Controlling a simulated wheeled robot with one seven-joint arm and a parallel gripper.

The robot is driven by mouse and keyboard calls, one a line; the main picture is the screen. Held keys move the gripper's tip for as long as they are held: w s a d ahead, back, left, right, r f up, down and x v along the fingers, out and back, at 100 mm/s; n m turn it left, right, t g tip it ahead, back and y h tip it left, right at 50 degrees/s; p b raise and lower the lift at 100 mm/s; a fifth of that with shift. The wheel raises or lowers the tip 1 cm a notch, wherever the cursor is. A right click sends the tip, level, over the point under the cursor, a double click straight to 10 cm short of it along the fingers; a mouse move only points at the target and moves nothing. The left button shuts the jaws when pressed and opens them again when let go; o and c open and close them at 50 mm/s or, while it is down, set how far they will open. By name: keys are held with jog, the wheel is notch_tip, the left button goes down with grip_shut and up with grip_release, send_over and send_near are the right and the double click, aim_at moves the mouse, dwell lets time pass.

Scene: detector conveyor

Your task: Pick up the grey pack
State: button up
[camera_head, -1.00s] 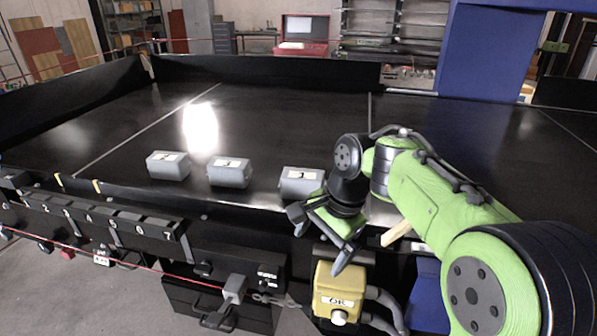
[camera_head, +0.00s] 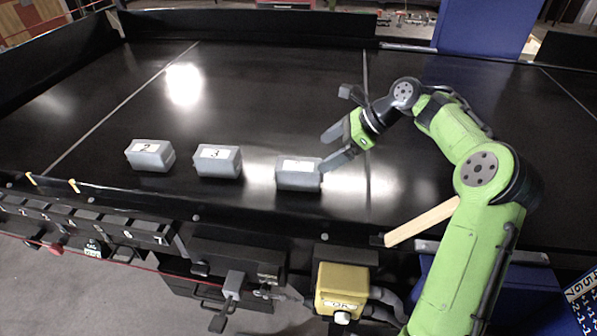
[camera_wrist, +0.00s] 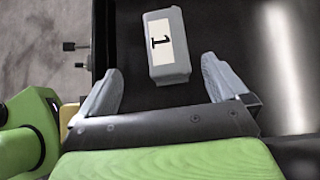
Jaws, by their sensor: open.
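Three grey packs lie on the black belt. The right one (camera_head: 298,174) is nearest my gripper (camera_head: 329,148); its label reads 1 in the wrist view (camera_wrist: 167,55). The middle pack (camera_head: 218,163) is marked 3 and the left pack (camera_head: 150,157) is marked 2. My gripper is open and empty, fingers pointing left toward pack 1. In the head view one finger overlaps that pack's right end; I cannot tell if they touch. In the wrist view the pack lies ahead, roughly between the two fingers, its near end about level with their tips.
The black belt (camera_head: 255,105) is clear behind the packs. A low black wall (camera_head: 250,30) closes the far side. A yellow OK button box (camera_head: 342,290) and a wooden strip (camera_head: 421,222) are at the front edge. A blue housing (camera_head: 488,25) stands at the back right.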

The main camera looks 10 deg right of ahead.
aim_at(305, 164)
jog(key=w+a+f, duration=0.2)
jog(key=f, duration=0.1)
jog(key=w+a+f, duration=0.1)
jog(key=f, duration=0.1)
jog(key=shift+a+b, duration=0.2)
jog(key=shift+b, duration=0.15)
jog(key=x, duration=0.4)
jog(key=shift+s+a+f, duration=0.2)
jog(key=shift+s+a, duration=0.1)
jog(key=shift+w+a+f, duration=0.1)
jog(key=shift+w+f, duration=0.1)
jog(key=shift+w, duration=0.05)
jog(key=shift+s+r, duration=0.1)
jog(key=shift+s, duration=0.05)
jog(key=shift+c, duration=1.4)
jog(key=shift+r, duration=0.1)
jog(key=c, duration=1.1)
